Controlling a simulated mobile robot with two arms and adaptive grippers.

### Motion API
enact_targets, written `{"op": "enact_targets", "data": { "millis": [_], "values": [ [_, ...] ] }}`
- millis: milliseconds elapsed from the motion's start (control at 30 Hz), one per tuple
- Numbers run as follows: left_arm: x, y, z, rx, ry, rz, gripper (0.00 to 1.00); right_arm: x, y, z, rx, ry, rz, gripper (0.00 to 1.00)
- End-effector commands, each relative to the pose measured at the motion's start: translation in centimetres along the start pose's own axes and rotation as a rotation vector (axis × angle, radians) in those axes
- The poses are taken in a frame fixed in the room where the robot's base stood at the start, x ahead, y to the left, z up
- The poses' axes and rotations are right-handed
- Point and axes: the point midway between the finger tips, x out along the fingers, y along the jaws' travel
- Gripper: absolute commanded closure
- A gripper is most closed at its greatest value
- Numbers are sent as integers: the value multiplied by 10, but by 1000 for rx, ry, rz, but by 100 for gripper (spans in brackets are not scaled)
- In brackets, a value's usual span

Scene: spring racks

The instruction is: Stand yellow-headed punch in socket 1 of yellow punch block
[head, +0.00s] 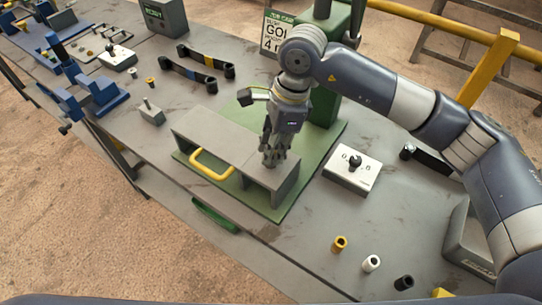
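Several short punch-like cylinders stand at the lower right. One has a yellow head (340,243), one is white (371,263), and one is black (403,282). A yellow piece (441,293) is cut off at the bottom edge; I cannot tell whether it is the punch block, and no numbered socket shows clearly. My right gripper (272,157) points down over the right end of a grey housing, away from the yellow-headed cylinder. Its fingertips are too small to tell whether they are open or hold anything. My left gripper is out of view.
The grey housing (200,135) with a yellow handle (212,166) stands on a green plate (318,160). A white dial box (352,168) is to its right. Blue fixtures (95,95), two black bars and small pegs (150,82) are at left. Bench between dial box and cylinders is clear.

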Motion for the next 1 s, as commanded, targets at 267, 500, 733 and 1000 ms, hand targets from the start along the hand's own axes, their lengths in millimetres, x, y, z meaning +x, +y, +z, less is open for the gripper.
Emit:
{"op": "enact_targets", "data": {
  "millis": [267,500,733,1000],
  "values": [
    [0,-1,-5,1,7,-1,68,0,0,0,0,1,0,100],
    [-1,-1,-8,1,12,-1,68,-3,0,0,0,0,-1,100],
    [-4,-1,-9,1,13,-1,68,-14,-1,3,0,0,-3,100],
    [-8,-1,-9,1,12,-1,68,-28,0,6,-1,0,-2,100]
  ]
}}
